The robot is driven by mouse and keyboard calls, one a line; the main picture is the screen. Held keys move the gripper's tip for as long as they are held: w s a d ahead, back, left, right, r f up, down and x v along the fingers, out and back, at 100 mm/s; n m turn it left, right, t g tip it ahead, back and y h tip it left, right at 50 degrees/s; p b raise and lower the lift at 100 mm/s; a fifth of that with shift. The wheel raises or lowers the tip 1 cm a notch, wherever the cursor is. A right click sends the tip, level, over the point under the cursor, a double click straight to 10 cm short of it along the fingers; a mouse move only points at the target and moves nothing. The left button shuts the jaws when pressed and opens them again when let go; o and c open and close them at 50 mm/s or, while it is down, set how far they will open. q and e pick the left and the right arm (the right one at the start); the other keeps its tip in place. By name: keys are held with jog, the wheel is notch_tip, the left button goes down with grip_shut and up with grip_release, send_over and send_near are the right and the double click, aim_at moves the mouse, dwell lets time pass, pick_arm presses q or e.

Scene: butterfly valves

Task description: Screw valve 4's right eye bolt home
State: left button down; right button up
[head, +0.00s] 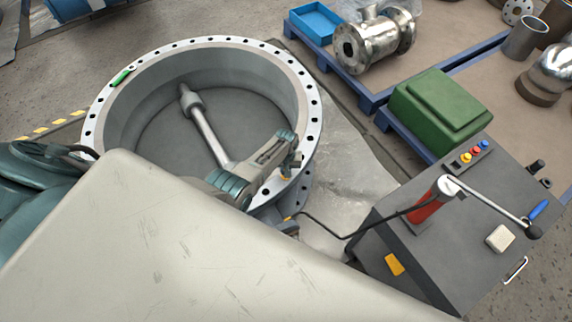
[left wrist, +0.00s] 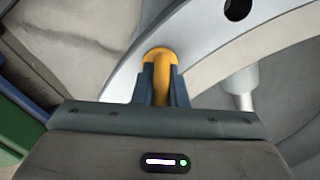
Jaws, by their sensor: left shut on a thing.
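The valve (head: 312,125) is a large pale ring flange with bolt holes around its rim, a grey disc and a shaft inside. Its rim (left wrist: 205,45) fills the upper part of the left wrist view. My left gripper (left wrist: 163,88) is shut on an orange eye bolt (left wrist: 158,54), which shows against the flange. Its fingers lie on both sides of the bolt and hide its lower part. My right gripper is not in view.
A dark cart (head: 400,262) with buttons, a red pump with a lever and a black hose stands close at the right. A green block (head: 440,110) and blue pallets are behind it. A small green item (head: 122,76) lies on the rim's left side.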

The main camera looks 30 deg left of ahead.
pick_arm(q)
jog(key=m, duration=0.4)
jog(key=shift+m, duration=2)
jog(key=c, duration=1.5)
grip_release()
jog(key=shift+a, duration=0.1)
jog(key=shift+o, duration=0.2)
